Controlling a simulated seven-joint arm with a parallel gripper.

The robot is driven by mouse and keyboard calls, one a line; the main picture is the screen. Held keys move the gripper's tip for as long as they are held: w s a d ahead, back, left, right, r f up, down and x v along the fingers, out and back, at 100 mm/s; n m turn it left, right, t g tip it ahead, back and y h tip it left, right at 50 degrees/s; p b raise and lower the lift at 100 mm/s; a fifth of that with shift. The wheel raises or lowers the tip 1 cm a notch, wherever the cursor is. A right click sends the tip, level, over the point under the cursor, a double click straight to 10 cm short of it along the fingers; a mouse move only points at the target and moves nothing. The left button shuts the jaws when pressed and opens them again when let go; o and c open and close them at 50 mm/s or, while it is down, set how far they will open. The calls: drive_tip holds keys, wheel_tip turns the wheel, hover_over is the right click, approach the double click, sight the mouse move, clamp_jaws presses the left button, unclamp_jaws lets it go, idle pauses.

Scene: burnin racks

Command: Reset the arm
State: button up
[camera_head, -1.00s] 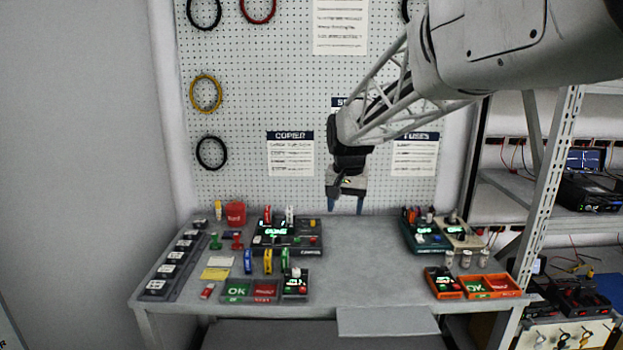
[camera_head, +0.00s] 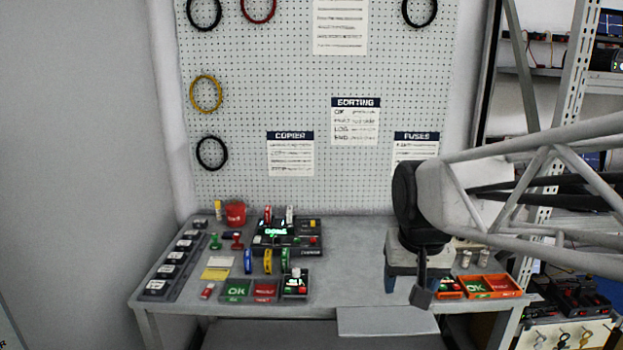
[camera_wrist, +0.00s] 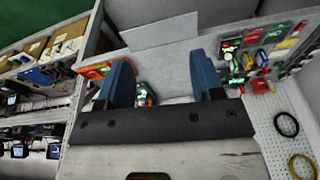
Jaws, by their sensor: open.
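My gripper (camera_head: 404,286) hangs over the right part of the grey table (camera_head: 360,260), in front of the devices there. In the wrist view its two blue fingers (camera_wrist: 162,80) are spread apart with nothing held between them. A small device with green and red lights (camera_wrist: 146,95) shows beyond the gap between the fingers, apart from them. In the head view my arm comes in from the right and hides the devices at the table's back right.
The black copier device (camera_head: 285,238) stands at the table's middle left, with coloured sticks near it. Green and red trays (camera_head: 237,289) lie at the front left, an orange tray (camera_head: 503,285) at the front right. A pegboard (camera_head: 300,90) rises behind. The table's middle is clear.

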drive_tip(key=s+d+f, duration=0.2)
drive_tip(key=s+f, duration=0.3)
drive_tip(key=s, duration=0.7)
drive_tip(key=shift+s+f+n, duration=0.2)
drive_tip(key=shift+s+n, duration=0.1)
drive_tip(key=shift+n, duration=0.1)
